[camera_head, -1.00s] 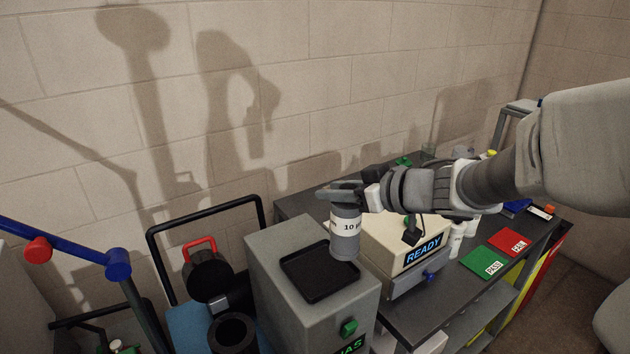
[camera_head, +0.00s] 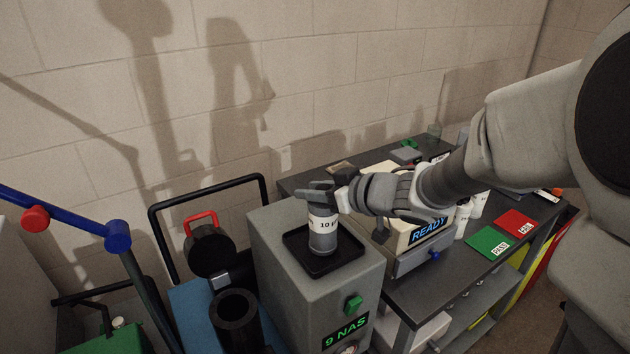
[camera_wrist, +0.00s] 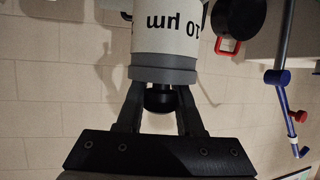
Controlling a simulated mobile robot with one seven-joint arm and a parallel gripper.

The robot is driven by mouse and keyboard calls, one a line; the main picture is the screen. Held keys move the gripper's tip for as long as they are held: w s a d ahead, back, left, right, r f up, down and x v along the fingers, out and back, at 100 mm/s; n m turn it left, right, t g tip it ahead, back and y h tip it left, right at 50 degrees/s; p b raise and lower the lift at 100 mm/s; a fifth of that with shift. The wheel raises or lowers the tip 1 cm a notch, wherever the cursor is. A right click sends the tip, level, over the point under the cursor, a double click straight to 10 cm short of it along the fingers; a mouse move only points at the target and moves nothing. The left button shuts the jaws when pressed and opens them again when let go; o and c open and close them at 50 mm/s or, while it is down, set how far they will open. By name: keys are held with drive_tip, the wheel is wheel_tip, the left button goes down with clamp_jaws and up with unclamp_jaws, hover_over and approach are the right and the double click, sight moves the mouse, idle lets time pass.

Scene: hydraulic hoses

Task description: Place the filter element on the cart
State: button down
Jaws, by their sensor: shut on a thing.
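The filter element (camera_head: 323,237) is a grey cylinder with a white band marked "10 µm". It is upright, with its base over or on the black tray (camera_head: 297,258) on top of a grey box; I cannot tell whether it touches. My gripper (camera_head: 318,191) is shut on its top end, reaching in from the right. In the wrist view, the fingers (camera_wrist: 160,104) are around the dark knob at the end of the filter element (camera_wrist: 165,45). The cart appears to be the grey box (camera_head: 282,291) with the black handle frame (camera_head: 209,193) beside it.
The grey box has a green button (camera_head: 353,304) and a "9 NAS" display (camera_head: 345,332). Right of it, a dark bench (camera_head: 428,296) holds a "READY" device (camera_head: 428,230), a green card (camera_head: 489,242) and a red card (camera_head: 516,223). A black canister with red handle (camera_head: 209,249) stands left.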

drive_tip(key=c, duration=0.5)
unclamp_jaws()
drive_tip(key=shift+f, duration=0.15)
drive_tip(key=shift+c, duration=0.2)
